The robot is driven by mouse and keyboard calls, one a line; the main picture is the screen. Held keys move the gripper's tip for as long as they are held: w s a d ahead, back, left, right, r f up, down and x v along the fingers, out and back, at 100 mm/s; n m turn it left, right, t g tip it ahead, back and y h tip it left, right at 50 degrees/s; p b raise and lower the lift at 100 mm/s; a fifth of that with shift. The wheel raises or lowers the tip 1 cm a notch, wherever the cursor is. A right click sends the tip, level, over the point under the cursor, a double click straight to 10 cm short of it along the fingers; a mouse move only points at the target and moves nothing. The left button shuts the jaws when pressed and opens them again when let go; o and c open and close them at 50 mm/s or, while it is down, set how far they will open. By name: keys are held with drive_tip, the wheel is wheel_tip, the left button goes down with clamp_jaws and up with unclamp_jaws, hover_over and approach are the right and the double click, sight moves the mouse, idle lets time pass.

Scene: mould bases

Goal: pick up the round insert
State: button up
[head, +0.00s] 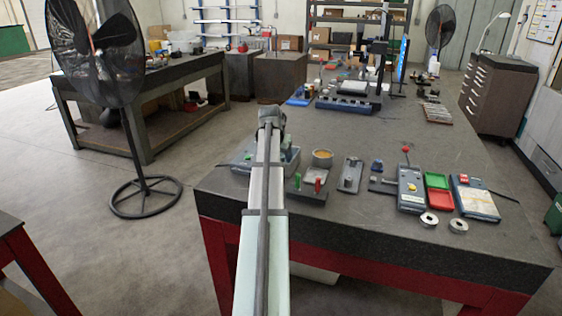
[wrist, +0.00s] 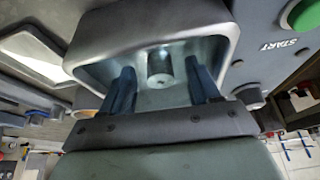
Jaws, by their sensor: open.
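In the wrist view, my gripper (wrist: 157,76) has its two blue fingers spread apart. A short grey metal cylinder (wrist: 160,62), which looks like the round insert, shows between and just beyond the fingertips. Neither finger visibly touches it. It stands in a hollow of a grey metal block (wrist: 215,38) with a raised rounded rim, and the fingers reach inside that rim. In the head view, my arm covers the gripper, the cylinder and much of the block on the near left of the table.
A panel with a green button (wrist: 300,14) marked START lies beside the block. In the head view, a round cup with an orange top (head: 322,158), a red tray (head: 439,201) and two metal rings (head: 429,219) (head: 458,226) stand to the right on the dark table (head: 340,215).

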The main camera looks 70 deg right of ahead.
clamp_jaws()
idle(0.6)
drive_tip(key=shift+r, duration=0.1)
